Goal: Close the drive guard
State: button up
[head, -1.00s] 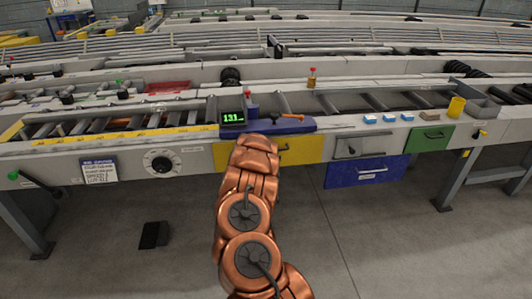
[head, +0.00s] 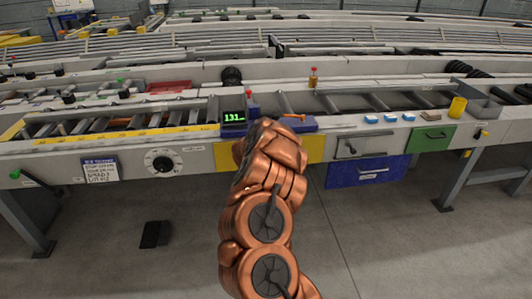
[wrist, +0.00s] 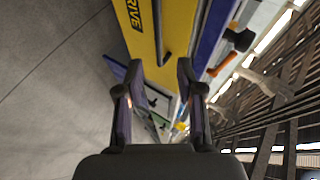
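The drive guard is a yellow panel (head: 300,150) on the front of the near table, partly hidden behind my arm in the head view. In the wrist view the yellow panel (wrist: 178,30) fills the top middle and carries the letters "DRIVE". A dark bar handle (wrist: 157,30) runs along it. My gripper (wrist: 160,68) is open, its two fingers apart, with the handle's near end lying ahead between the fingertips. I cannot tell whether they touch it. My gripper is hidden behind my arm in the head view. How far the guard stands open is unclear.
A blue drawer (head: 345,176) sits right of the guard, below a grey drawer (head: 378,149); a green drawer (head: 440,139) is farther right. A blue unit with a display (head: 233,116) and an orange lever (head: 293,116) sits above. The floor in front is mostly clear.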

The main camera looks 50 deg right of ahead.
jog(key=shift+s+a+r, duration=0.2)
jog(key=shift+a+r, duration=0.15)
jog(key=shift+a, duration=0.05)
dwell(0.4)
